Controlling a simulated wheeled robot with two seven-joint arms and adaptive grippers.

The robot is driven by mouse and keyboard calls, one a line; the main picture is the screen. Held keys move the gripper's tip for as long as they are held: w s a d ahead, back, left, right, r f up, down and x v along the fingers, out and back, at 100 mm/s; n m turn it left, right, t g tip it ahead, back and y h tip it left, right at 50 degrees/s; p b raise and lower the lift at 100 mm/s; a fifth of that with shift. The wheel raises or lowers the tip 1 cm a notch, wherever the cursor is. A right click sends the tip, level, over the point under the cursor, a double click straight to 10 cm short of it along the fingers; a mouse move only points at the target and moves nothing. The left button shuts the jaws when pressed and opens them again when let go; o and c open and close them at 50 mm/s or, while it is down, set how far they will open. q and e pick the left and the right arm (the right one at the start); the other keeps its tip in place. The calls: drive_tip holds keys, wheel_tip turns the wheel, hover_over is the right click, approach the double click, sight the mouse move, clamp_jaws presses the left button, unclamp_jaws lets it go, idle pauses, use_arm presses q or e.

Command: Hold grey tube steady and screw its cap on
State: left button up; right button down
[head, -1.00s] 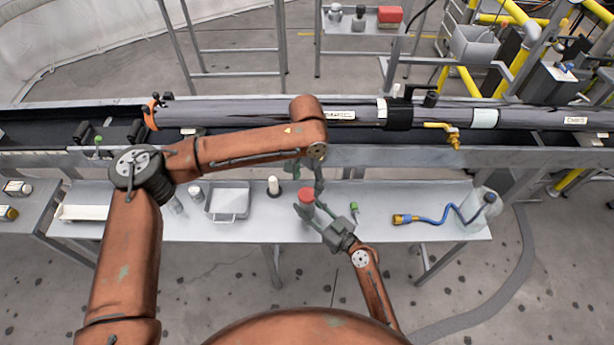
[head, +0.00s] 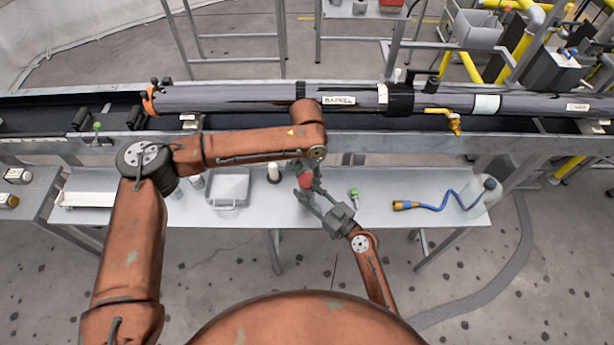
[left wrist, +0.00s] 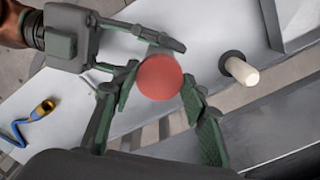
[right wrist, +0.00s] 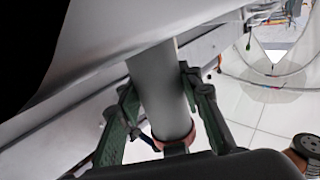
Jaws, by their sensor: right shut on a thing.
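The grey tube (right wrist: 158,90) stands between the fingers of my right gripper (right wrist: 165,105), which is shut on it. The red cap (left wrist: 159,77) is at the tube's upper end and also shows in the head view (head: 305,181). Whether its thread is engaged cannot be seen. My left gripper (left wrist: 160,78) is over the cap from above, with one finger on either side and its fingers apart. Contact with the cap is not clear. In the head view the left gripper is partly hidden beneath its own arm.
On the grey table (head: 270,215) are a white cylinder on a dark base (head: 273,172), a tray (head: 228,190), a small green-topped item (head: 354,194) and a blue hose (head: 440,207). A long dark barrel (head: 230,98) lies in a trough behind.

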use_arm(q)
drive_tip(key=c, duration=0.8)
drive_tip(key=shift+o, duration=0.2)
drive_tip(key=m, duration=0.5)
drive_tip(key=o, duration=1.3)
drive_tip(key=shift+o, duration=0.2)
drive_tip(key=shift+r, duration=0.1)
wheel_tip(320, 180, up, 12)
use_arm(e)
drive_tip(key=c, duration=1.3)
unclamp_jaws()
drive_tip(key=shift+o, duration=0.2)
